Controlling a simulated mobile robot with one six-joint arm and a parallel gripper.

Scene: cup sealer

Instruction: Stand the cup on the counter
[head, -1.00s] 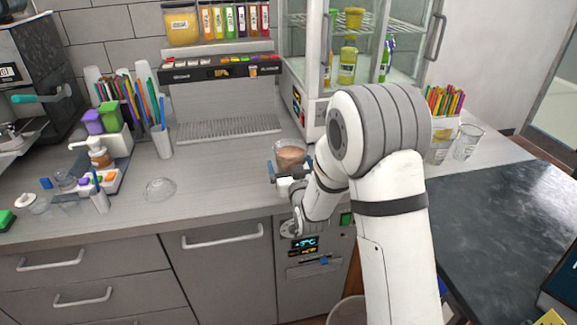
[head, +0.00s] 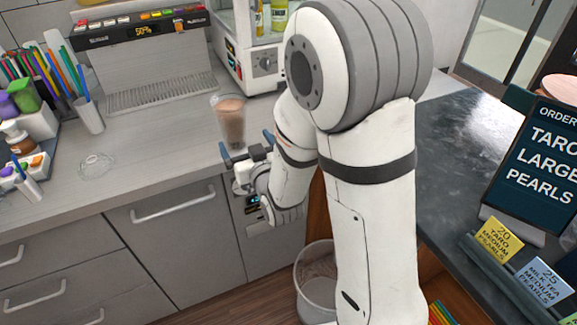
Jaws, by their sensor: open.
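A clear cup with a brown drink (head: 231,122) stands upright on the grey counter (head: 175,160), near its front edge. My gripper (head: 245,146) is just in front of the cup, its two blue-tipped fingers spread wide. The fingers appear apart from the cup, and nothing shows between them. The lower part of the cup is close behind the fingers.
A clear dome lid (head: 97,165) lies on the counter to the left. A holder of straws (head: 88,115) and a dispenser with a drip tray (head: 160,92) stand behind. A bin (head: 316,280) is on the floor. A dark counter (head: 455,150) with an order sign (head: 540,165) is at the right.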

